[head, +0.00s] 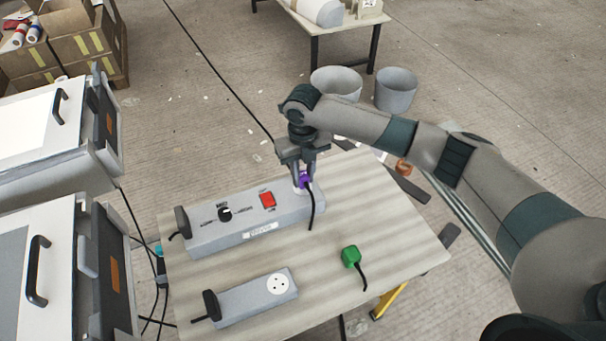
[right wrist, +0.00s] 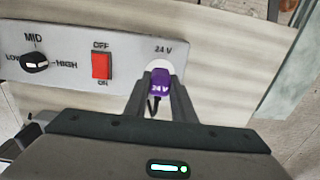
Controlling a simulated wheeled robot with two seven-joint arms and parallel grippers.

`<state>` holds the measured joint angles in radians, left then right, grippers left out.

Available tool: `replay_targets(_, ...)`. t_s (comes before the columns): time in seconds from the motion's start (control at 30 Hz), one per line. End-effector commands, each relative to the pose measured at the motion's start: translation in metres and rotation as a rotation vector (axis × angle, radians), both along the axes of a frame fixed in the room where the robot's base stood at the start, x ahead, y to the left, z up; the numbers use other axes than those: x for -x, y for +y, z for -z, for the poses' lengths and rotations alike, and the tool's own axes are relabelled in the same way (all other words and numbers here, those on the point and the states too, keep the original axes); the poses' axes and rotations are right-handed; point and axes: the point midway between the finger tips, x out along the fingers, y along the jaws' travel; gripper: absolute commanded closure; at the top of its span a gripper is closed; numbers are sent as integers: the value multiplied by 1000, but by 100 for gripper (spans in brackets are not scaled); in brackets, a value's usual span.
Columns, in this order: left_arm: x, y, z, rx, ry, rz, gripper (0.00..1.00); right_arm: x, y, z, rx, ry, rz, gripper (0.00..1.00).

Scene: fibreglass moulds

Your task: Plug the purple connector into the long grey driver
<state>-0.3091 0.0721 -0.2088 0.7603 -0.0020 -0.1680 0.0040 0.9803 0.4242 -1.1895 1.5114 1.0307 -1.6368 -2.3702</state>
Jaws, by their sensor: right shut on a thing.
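The driver (right wrist: 75,45) has a black dial and a red rocker switch. My left gripper is not in view.
A short grey box (head: 240,303) with a round white socket lies at the front of the table (head: 215,275). A green connector (head: 350,256) with a black cable lies at its right. White cabinets (head: 50,262) stand at the left. Bare tabletop lies between the two boxes.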

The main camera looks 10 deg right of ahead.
Motion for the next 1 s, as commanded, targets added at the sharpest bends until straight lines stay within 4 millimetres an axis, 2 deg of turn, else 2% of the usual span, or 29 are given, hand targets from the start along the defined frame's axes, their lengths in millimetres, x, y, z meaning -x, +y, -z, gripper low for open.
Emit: replay_targets(1.0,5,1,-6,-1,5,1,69,0,0,-1,0,0,0,97)
